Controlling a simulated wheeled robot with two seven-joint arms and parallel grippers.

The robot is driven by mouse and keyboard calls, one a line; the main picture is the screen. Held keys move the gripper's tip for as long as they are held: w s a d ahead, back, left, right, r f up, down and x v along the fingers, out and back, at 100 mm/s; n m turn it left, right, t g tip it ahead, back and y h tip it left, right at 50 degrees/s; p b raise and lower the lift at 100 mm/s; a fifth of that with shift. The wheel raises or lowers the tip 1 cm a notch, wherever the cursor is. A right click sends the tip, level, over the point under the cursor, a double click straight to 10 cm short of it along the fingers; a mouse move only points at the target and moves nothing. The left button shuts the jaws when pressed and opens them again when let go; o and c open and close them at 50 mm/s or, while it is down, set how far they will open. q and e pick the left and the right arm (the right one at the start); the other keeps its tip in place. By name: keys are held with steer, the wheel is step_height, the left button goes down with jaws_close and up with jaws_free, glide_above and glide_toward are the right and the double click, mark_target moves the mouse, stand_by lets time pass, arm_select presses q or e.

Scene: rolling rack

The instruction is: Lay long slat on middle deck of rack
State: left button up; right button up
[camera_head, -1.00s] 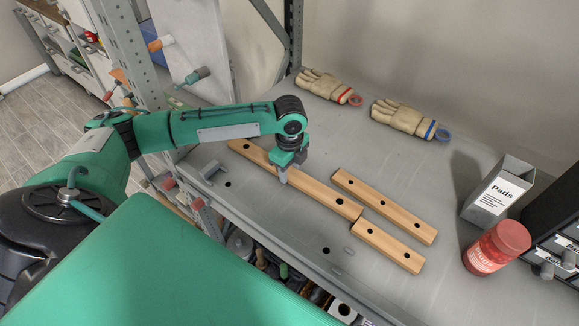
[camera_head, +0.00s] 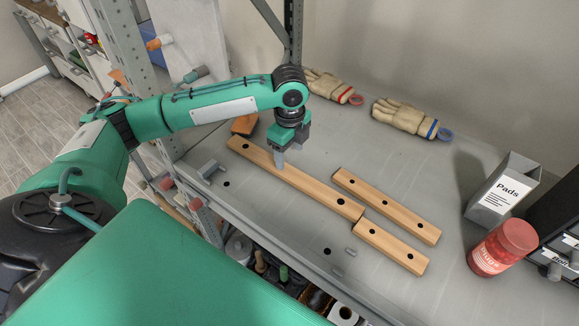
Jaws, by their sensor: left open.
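The long wooden slat (camera_head: 310,187) lies on the grey deck of the rack (camera_head: 270,222), running from the upper left to the lower right, with dark holes along it. A mid-length slat (camera_head: 388,207) lies beside it on the right, and a short slat (camera_head: 391,248) lies off its lower right end. My left gripper (camera_head: 279,163) points down over the left half of the long slat. My right gripper is not in view.
Two work gloves (camera_head: 403,117) lie at the back. A Pads box (camera_head: 502,192) and a red jar (camera_head: 502,247) stand at the right. A rack post (camera_head: 292,32) rises behind my arm.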

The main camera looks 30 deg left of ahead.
arm_select(q)
step_height(320, 180, up, 5)
steer(key=shift+r+b, duration=0.2)
steer(key=shift+b, duration=0.3)
